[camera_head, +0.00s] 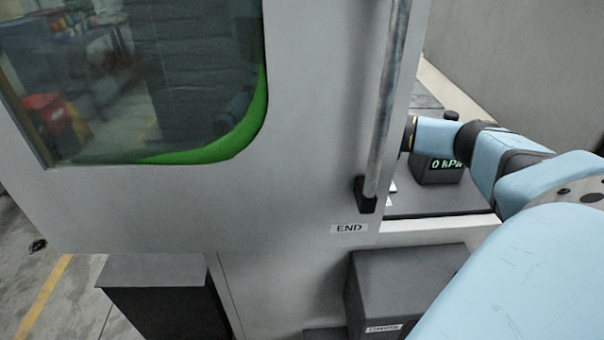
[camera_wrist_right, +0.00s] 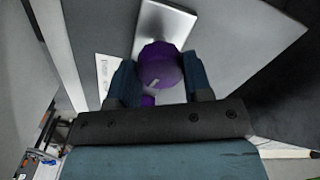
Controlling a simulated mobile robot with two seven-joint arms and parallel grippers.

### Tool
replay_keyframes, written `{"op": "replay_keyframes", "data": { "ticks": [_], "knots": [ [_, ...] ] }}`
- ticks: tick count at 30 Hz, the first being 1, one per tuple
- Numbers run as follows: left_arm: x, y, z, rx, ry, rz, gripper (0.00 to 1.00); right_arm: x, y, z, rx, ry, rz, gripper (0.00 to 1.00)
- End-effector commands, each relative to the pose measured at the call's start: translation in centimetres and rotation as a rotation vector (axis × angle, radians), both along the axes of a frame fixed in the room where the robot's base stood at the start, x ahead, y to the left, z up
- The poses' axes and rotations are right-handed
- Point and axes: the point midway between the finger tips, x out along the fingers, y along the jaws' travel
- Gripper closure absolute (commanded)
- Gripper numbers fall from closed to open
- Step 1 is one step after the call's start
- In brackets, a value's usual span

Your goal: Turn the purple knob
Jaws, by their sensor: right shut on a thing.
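The purple knob (camera_wrist_right: 160,66) shows in the right wrist view, on a light metal plate (camera_wrist_right: 172,24). My right gripper (camera_wrist_right: 160,84) has one finger on each side of the knob and is shut on it. In the head view my blue right arm reaches in from the right and passes behind the grey door panel's edge. There the right gripper and the knob are hidden behind the panel. My left gripper is in neither view.
A grey door panel (camera_head: 300,150) with a window and a vertical bar handle (camera_head: 386,100) fills much of the head view. A dark box with a green "0 kPa" display (camera_head: 440,168) stands beside my right arm. Dark boxes (camera_head: 400,290) sit below the panel.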

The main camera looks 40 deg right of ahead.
Motion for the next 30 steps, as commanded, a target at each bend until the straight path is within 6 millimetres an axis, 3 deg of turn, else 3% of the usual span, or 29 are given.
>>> {"op": "replay_keyframes", "data": {
  "ticks": [30],
  "knots": [
    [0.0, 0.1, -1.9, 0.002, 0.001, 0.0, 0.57, 0.0, -0.1, 0.0, -0.001, -0.001, -0.964, 0.78]
  ]
}}
